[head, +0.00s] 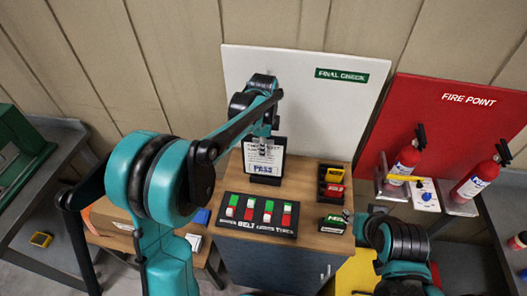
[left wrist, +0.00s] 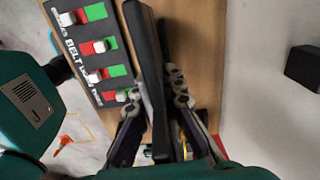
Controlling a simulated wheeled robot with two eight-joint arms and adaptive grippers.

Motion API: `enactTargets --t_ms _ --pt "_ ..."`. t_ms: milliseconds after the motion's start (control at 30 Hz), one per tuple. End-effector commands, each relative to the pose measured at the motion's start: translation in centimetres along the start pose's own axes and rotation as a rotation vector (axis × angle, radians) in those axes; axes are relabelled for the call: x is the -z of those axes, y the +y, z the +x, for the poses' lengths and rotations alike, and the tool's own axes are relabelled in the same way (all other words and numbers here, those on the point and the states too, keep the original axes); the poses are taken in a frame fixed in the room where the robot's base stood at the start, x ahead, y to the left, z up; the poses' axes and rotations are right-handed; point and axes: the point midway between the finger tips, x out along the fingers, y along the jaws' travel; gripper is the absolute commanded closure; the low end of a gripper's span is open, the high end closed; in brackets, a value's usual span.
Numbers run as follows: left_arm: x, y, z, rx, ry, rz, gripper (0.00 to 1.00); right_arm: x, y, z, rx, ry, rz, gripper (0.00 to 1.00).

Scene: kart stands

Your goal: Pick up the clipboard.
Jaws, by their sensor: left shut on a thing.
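The clipboard (head: 270,166) is a dark board with a white sheet marked PASS. It stands nearly upright at the back of the wooden counter, in front of the white panel. My left gripper (head: 264,143) reaches it from above and is shut on its upper part, covering some of the sheet. In the left wrist view the clipboard (left wrist: 146,60) shows edge-on as a dark slab between the fingers of my left gripper (left wrist: 160,108). A dark base shows at its foot; I cannot tell whether they touch. My right arm shows at the lower right, but its gripper is not visible.
A black panel (head: 259,228) with several red and green switches lies in front of the clipboard. A dark organizer (head: 333,184) with coloured items stands to its right. The white FINAL CHECK panel (head: 300,100) is close behind. Fire extinguishers (head: 403,163) stand further right.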

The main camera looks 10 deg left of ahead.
Motion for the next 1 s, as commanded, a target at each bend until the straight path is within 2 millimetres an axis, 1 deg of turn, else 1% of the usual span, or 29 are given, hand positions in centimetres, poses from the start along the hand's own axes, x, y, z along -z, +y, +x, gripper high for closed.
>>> enactTargets --t_ms 33,300,400,500,700,1000 --pt "0.8 0.3 -1.2 0.000 0.000 0.004 1.00 0.6 0.0 -0.8 0.000 0.000 0.000 0.60" --pt "6.3 2.6 -4.6 0.000 0.000 0.006 1.00 1.9 0.0 -2.6 0.000 0.000 0.000 0.60" --pt "8.1 3.3 -5.7 0.000 0.000 0.005 1.00 2.3 0.0 -3.2 0.000 0.000 0.000 0.60" --pt "9.4 3.9 -6.5 0.000 0.000 0.003 1.00 2.6 0.0 -3.6 0.000 0.000 0.000 0.60" --pt "10.7 4.4 -7.2 0.000 0.000 0.001 1.00 2.8 0.0 -4.0 0.000 0.000 0.000 0.60" --pt "10.8 4.5 -7.1 0.000 0.000 0.000 1.00 2.8 0.0 -3.9 0.000 0.000 0.000 0.60"
